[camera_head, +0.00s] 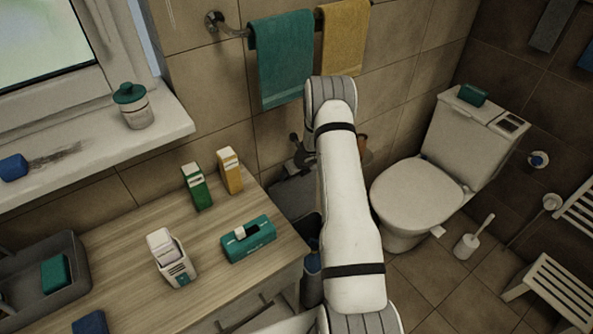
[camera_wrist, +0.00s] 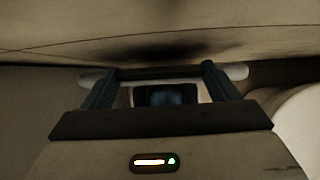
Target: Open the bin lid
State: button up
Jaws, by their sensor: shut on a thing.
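In the wrist view my gripper (camera_wrist: 160,74) is shut on a bar-like part whose pale ends (camera_wrist: 235,72) stick out past both fingers. I take this part to be the handle or edge of the bin lid. A broad, brownish surface lies just beyond it, with a dark shadow along the bar. A dark opening with a bluish patch shows between the fingers. In the head view my arm hides most of the gripper and the held part. A dark grey shape (camera_head: 288,197), perhaps the bin, shows left of my arm, between the counter and the toilet.
The wooden counter (camera_head: 120,240) at left holds cartons, a teal box (camera_head: 248,240), a white container (camera_head: 173,260) and a grey tray (camera_head: 75,290). The toilet (camera_head: 415,200) stands close right of my arm. Towels (camera_head: 280,60) hang above. A brush (camera_head: 473,240) and stool (camera_head: 555,285) stand at right.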

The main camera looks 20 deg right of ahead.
jog(key=shift+w+d+r, duration=0.15)
jog(key=shift+r, duration=0.05)
jog(key=o, duration=1.3)
jog(key=shift+f, duration=0.1)
jog(key=shift+b+v, duration=0.4)
jog(key=shift+v, duration=3.6)
jog(key=shift+f, duration=0.1)
